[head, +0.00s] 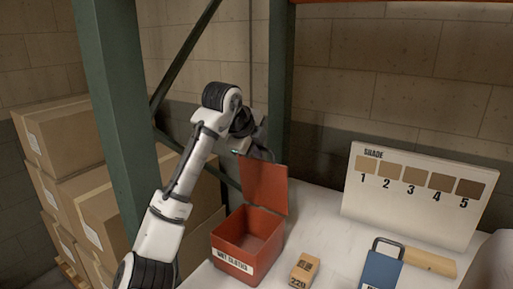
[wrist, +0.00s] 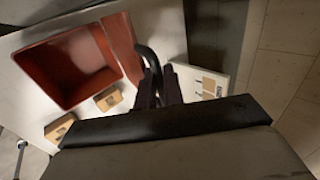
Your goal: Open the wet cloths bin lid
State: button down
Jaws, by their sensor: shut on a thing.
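The red wet cloths bin (head: 263,256) stands on the white shelf with its labelled front towards me. Its red lid (head: 264,186) is raised, standing roughly upright at the bin's back right edge. The bin's inside is open to view and looks empty, also in the wrist view (wrist: 68,70). My gripper (head: 259,150) is at the top of the lid. In the wrist view my gripper (wrist: 158,88) is shut on the lid's dark curved handle (wrist: 147,58). The lid (wrist: 124,45) shows there as a narrow red strip. The exact finger contact is partly hidden.
A small tan box (head: 304,269) stands right of the bin. A blue item with a dark handle (head: 381,270) and a tan block (head: 430,262) lie farther right, below the shade board (head: 415,195). A green post (head: 122,110) stands left, beside stacked cartons (head: 65,160).

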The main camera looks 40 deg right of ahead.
jog(key=shift+f, duration=0.1)
jog(key=c, duration=1.6)
grip_release()
jog(key=b+v, duration=0.3)
jog(key=v, duration=1.1)
jog(key=shift+b, duration=0.35)
